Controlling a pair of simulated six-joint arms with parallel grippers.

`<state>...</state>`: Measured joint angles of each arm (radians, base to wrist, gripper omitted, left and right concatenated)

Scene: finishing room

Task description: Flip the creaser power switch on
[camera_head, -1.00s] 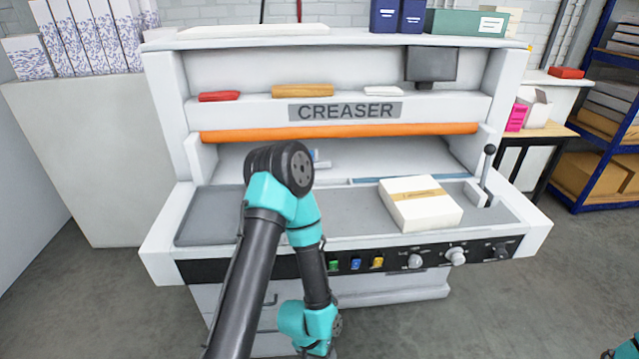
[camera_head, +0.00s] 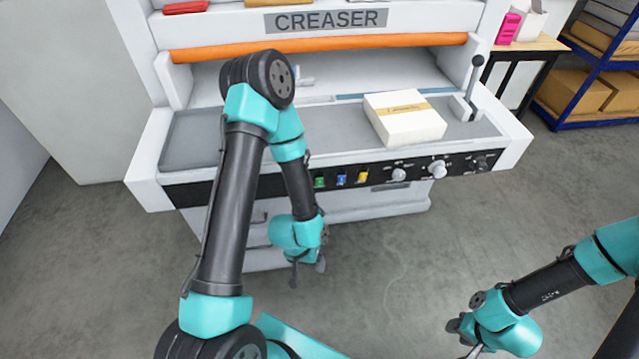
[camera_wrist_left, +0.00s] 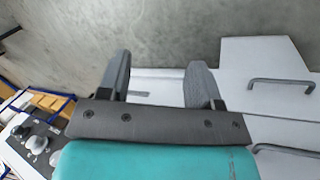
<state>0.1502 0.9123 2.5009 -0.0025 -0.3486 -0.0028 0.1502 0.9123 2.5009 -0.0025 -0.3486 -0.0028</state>
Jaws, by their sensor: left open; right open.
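The creaser (camera_head: 327,20) is a large white machine with a black control strip (camera_head: 245,188) along its front edge. The strip carries green (camera_head: 319,182), blue (camera_head: 341,179) and yellow (camera_head: 362,177) buttons, two pale knobs (camera_head: 437,169) and a dark control (camera_head: 483,163) at the right end. Which one is the power switch I cannot tell; my left arm hides part of the strip. My left gripper (camera_head: 307,269) is open and empty, below the strip in front of the lower cabinet. Its spread fingers show in the left wrist view (camera_wrist_left: 160,82). My right gripper (camera_head: 468,338) is open over the floor at lower right.
A white block of paper with a tan band (camera_head: 404,117) lies on the creaser bed. A black-knobbed lever (camera_head: 475,82) stands at its right. Drawer handles (camera_wrist_left: 282,84) show in the left wrist view. The floor (camera_head: 400,250) before the machine is clear.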

